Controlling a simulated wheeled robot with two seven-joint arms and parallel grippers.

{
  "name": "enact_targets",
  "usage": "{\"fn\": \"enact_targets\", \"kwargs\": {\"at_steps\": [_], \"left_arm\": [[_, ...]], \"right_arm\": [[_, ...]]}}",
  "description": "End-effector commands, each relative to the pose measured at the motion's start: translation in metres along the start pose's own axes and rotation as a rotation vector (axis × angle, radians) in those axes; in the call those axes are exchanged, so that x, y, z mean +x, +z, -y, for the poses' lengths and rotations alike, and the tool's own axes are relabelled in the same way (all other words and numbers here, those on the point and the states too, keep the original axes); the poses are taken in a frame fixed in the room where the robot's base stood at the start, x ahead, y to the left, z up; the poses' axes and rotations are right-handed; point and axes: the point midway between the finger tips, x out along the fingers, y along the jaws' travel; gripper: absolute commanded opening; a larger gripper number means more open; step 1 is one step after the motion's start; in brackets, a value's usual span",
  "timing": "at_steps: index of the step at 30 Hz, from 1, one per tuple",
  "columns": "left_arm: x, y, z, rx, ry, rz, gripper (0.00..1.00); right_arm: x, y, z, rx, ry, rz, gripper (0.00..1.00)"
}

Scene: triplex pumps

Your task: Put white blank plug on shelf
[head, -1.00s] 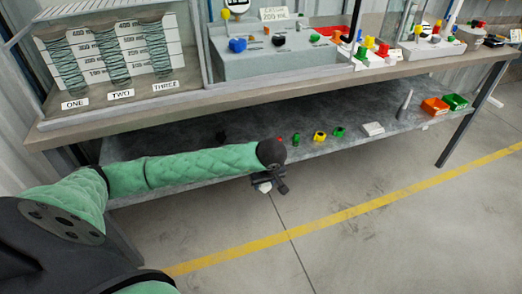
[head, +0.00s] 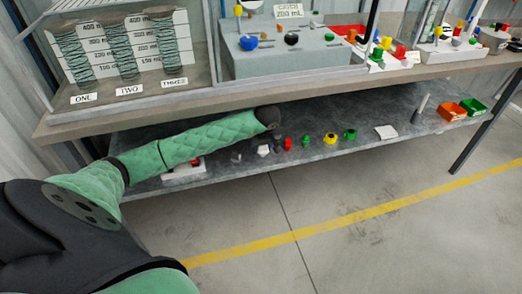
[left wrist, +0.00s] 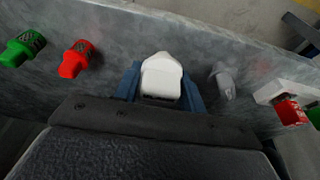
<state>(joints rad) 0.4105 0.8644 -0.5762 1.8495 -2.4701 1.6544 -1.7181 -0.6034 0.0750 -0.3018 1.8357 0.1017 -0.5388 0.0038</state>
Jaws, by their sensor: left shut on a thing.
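The white blank plug (left wrist: 162,75) sits between the two blue fingers of my left gripper (left wrist: 162,88) in the left wrist view. The gripper is shut on it. In the head view the plug (head: 264,151) shows just below my left gripper (head: 277,143), at the grey lower shelf (head: 370,148). The plug is over the shelf's surface or on it; I cannot tell whether it touches. My right gripper is not in view.
A red plug (head: 287,144) stands close right of the white one, then green and yellow pieces. A grey piece (left wrist: 222,80) and a white holder with red (left wrist: 288,108) lie on the other side. Orange (head: 451,111) and green bins (head: 473,106) stand far right.

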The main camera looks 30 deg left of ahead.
Motion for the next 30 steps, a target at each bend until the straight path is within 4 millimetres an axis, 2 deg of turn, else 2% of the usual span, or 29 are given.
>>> {"fn": "enact_targets", "kwargs": {"at_steps": [9,17,29,30], "left_arm": [[0.006,-0.021,0.0,-0.001,0.0,0.0,0.15],[0.037,-0.012,0.0,-0.001,0.001,0.002,0.15],[0.043,-0.011,0.0,0.001,0.0,-0.001,0.15],[0.042,-0.011,0.0,0.001,0.0,-0.001,0.45]], "right_arm": [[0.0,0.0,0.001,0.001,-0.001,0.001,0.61],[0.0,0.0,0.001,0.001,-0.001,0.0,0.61],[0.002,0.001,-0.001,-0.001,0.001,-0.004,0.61],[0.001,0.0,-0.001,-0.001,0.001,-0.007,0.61]]}}
